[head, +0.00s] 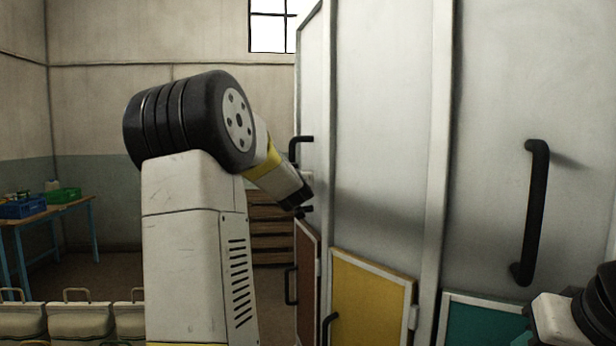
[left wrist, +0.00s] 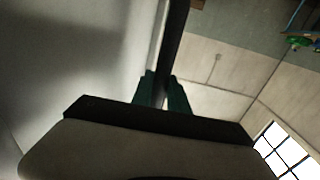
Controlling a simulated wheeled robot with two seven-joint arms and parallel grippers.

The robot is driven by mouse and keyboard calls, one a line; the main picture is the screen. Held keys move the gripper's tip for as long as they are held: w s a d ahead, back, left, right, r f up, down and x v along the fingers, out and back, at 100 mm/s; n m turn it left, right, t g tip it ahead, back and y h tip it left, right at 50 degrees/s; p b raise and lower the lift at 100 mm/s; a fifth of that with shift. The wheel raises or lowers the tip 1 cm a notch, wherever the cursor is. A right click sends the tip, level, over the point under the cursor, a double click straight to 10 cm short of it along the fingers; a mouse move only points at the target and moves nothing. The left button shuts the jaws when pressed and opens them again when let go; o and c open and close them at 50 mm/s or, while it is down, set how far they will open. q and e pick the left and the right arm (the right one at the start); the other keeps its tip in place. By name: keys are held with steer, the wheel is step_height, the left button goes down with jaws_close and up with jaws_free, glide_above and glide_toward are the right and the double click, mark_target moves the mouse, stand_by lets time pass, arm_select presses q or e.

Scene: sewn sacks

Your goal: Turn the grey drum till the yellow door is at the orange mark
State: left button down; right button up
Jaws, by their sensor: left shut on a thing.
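The grey drum (head: 385,150) fills the right half of the head view, with tall panels and black bar handles. The yellow door (head: 370,305) is low on the drum, near the middle, with a red-brown door (head: 306,275) to its left and a teal door (head: 485,322) to its right. My left gripper (head: 307,182) is at the drum's left side, shut on a black handle (head: 294,148). In the left wrist view the dark handle bar (left wrist: 176,40) runs between the teal fingers (left wrist: 164,92). I see no orange mark.
Pale sacks (head: 80,320) with handles stand in a row at the lower left. A blue table (head: 62,208) with blue and green crates stands by the left wall. Wooden slats (head: 272,230) show behind my left arm. Open floor lies between the table and that arm.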

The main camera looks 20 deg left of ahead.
arm_select(q)
steer(key=shift+w+d, duration=0.3)
steer(key=shift+d, duration=0.25)
steer(key=c, duration=1.3)
jaws_free()
steer(key=shift+w+d+h, duration=0.15)
steer(key=shift+w+h, duration=0.05)
steer(key=shift+h, duration=0.1)
steer(key=shift+f, duration=0.1)
steer(key=shift+s+a, duration=0.1)
steer(key=shift+a, duration=0.25)
steer(key=v, duration=0.7)
steer(key=shift+s+d, duration=0.2)
steer(key=shift+s, duration=0.15)
steer(key=shift+f, duration=0.1)
steer(key=shift+c, duration=0.4)
